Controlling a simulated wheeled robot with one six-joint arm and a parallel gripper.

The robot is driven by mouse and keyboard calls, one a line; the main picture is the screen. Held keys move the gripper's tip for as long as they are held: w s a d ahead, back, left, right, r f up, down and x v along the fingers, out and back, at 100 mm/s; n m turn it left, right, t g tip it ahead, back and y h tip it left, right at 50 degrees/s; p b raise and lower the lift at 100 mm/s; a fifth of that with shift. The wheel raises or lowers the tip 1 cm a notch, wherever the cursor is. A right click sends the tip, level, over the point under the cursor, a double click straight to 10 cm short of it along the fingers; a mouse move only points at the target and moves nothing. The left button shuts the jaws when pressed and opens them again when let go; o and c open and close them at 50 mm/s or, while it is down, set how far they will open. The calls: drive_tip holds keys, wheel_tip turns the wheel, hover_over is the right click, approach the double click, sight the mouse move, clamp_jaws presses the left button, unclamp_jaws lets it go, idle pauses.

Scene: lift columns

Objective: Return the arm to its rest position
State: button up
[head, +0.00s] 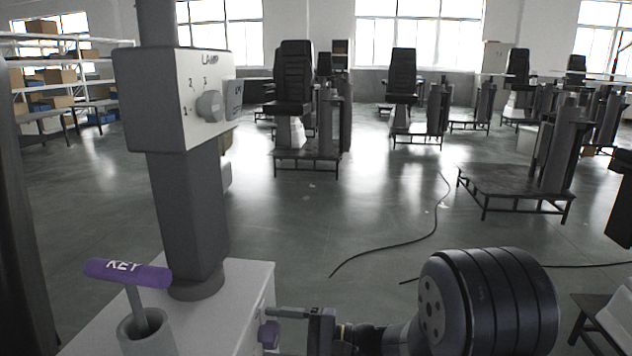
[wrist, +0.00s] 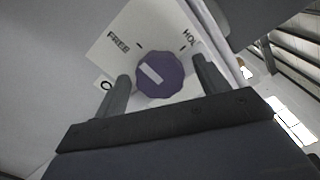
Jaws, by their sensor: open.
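My gripper (head: 284,331) is low in the head view, beside the white cabinet (head: 243,283), with its fingers towards a purple knob (head: 268,335) on the cabinet's side. In the wrist view my gripper (wrist: 163,80) is open, and the purple knob (wrist: 160,75) shows between and beyond the fingertips. It looks ungripped; how far beyond the tips it lies I cannot tell. A white bar on the knob slants from upper left to lower right. The plate behind it (wrist: 115,42) reads FREE at left and HOL at right, the rest hidden by a finger.
A dark column (head: 190,215) with a LAMP box (head: 165,100) and grey dial (head: 209,106) rises from the cabinet. A purple KEY handle (head: 128,272) stands in a socket at left. Black cables (head: 400,244) cross the floor; open floor lies beyond, before platforms with seats (head: 292,95).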

drive_tip(key=shift+r+m+p, duration=0.15)
drive_tip(key=shift+m+p, duration=0.8)
drive_tip(key=shift+p, duration=0.55)
drive_tip(key=shift+r+m+p, duration=0.1)
drive_tip(key=shift+m+p, duration=0.85)
drive_tip(key=shift+p, duration=0.55)
drive_tip(key=m+p, duration=0.3)
drive_tip(key=p, duration=0.2)
drive_tip(key=m+p, duration=0.4)
drive_tip(key=p, duration=0.2)
drive_tip(key=shift+m, duration=0.3)
drive_tip(key=shift+f+m+p, duration=0.2)
drive_tip(key=shift+m+p, duration=0.5)
drive_tip(key=shift+m, duration=0.1)
drive_tip(key=shift+f, duration=0.1)
